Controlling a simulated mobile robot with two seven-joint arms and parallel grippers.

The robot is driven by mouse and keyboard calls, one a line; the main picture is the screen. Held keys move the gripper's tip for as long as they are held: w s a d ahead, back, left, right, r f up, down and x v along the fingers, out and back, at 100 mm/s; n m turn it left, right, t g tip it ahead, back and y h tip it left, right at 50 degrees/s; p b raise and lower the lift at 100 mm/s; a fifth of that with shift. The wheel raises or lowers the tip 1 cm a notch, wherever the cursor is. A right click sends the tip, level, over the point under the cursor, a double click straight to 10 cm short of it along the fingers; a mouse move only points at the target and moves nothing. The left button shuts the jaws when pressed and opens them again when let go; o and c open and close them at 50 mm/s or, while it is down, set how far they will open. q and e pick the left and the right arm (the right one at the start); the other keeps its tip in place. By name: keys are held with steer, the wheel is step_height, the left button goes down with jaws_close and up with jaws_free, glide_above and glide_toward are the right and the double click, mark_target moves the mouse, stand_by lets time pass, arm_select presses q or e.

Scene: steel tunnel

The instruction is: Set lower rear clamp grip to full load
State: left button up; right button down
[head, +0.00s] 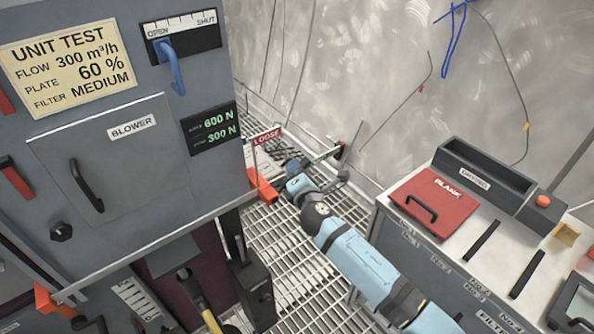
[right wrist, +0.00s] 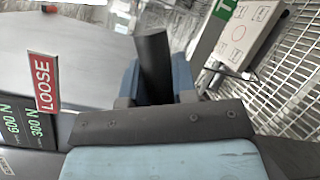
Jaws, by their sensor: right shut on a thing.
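My right arm reaches past the right side of the grey cabinet in the head view. Its gripper (head: 294,168) is small there, and the cabinet edge crowds it. In the right wrist view, the blue fingers of the right gripper (right wrist: 156,82) are shut on a dark round grip (right wrist: 152,50), which stands up between them, slightly tilted. A red LOOSE sign (right wrist: 42,82) is left of the grip, and part of a green sign (right wrist: 225,8) is at the upper right. The LOOSE sign (head: 266,137) also shows in the head view. The display (head: 210,128) reads 600 N above 300 N. My left gripper is out of view.
The grey cabinet (head: 120,220) fills the left, with a blue lever (head: 172,68) at OPEN. A bench (head: 490,260) with a red BLANK plate (head: 434,202) stands at the right. Grating floor (head: 290,265) lies between them, with the tunnel wall (head: 370,90) behind.

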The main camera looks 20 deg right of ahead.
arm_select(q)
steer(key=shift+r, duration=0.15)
arm_select(e)
steer(key=shift+f, duration=0.15)
steer(key=shift+d+f+m+g+p, duration=0.3)
steer(key=shift+f+m+g+p, duration=0.15)
steer(key=shift+m+p, duration=0.3)
arm_select(q)
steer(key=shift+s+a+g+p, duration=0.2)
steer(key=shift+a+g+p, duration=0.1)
steer(key=shift+p, duration=0.85)
arm_select(e)
steer(key=shift+w+d+f+m+g+y, duration=0.1)
steer(key=shift+f+m+g+y, duration=0.1)
steer(key=shift+f+m, duration=0.4)
steer(key=shift+d+f+m+g+y, duration=0.1)
steer(key=shift+f+m+g, duration=0.15)
steer(key=shift+f+m, duration=0.3)
steer(key=shift+w+d+f+m+g+y, duration=0.1)
steer(key=shift+f+m+g, duration=0.1)
steer(key=shift+f+m, duration=0.4)
steer(key=shift+a, duration=0.1)
steer(key=c, duration=0.9)
jaws_free()
steer(key=shift+f, duration=0.1)
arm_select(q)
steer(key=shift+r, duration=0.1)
arm_select(e)
steer(key=shift+s, duration=0.15)
